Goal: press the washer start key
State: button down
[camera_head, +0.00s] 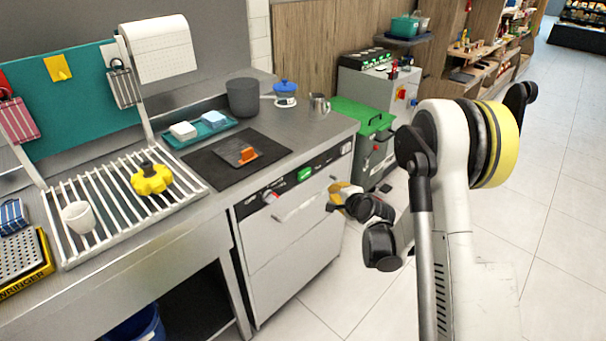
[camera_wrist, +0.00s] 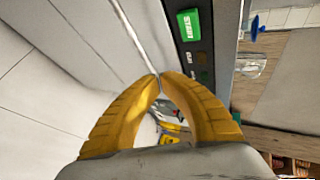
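The washer (camera_head: 295,235) is a white-fronted machine under the steel counter, with a black control strip along its top front. Its green start key (camera_head: 304,174) sits on that strip. In the wrist view the key (camera_wrist: 188,24) is large, reads START, and lies beyond and slightly right of my fingertips. My gripper (camera_head: 332,201) is in front of the washer's right part, to the right of and lower than the key in the head view. Its yellow fingers (camera_wrist: 160,77) meet at the tips with nothing between them. The tips look apart from the key.
A door handle (camera_head: 300,203) sticks out below the strip. A black mat with an orange-handled tool (camera_head: 239,156) lies on the counter above. A metal jug (camera_head: 319,106) stands near the counter's right end. A green-topped machine (camera_head: 362,115) stands behind. The floor in front is clear.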

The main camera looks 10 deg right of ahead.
aim_at(304, 174)
dwell(0.3)
jog(key=shift+w+a, duration=0.85)
jog(key=shift+w, duration=0.3)
jog(key=shift+w+a, duration=0.9)
jog(key=shift+w, duration=0.3)
jog(key=shift+w+a, duration=0.85)
jog(key=shift+w, duration=0.3)
jog(key=shift+w+a, duration=0.25)
jog(key=shift+w, duration=0.1)
jog(key=shift+w+a, duration=0.3)
jog(key=shift+w, duration=0.1)
jog(key=shift+s+d, duration=0.55)
jog(key=shift+s, duration=0.2)
